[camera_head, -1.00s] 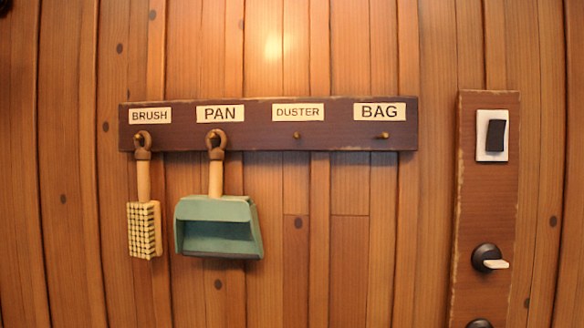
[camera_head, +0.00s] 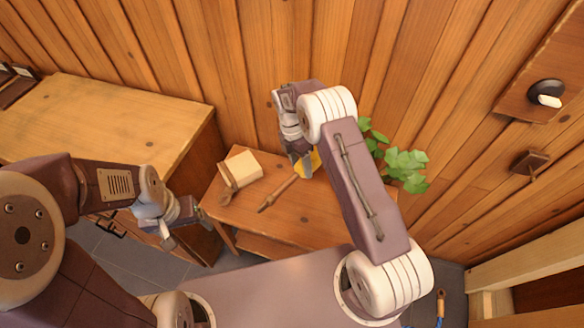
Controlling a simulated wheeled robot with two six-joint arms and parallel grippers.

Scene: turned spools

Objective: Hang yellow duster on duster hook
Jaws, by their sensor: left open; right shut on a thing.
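The yellow duster (camera_head: 314,160) shows as a small yellow patch with a brown wooden handle (camera_head: 279,193), over the small wooden table. My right gripper (camera_head: 302,167) is shut on it near the yellow head and hides part of it. I cannot tell whether the duster still touches the table. My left gripper (camera_head: 188,230) is open and empty, left of the small table and in front of the cabinet. The duster hook is not in view now.
A pale block with a wooden handle (camera_head: 242,167) lies on the small table (camera_head: 310,205), left of the duster. A green plant (camera_head: 402,165) is at its right. A wooden cabinet (camera_head: 110,115) stands at left. The plank wall (camera_head: 240,60) rises behind.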

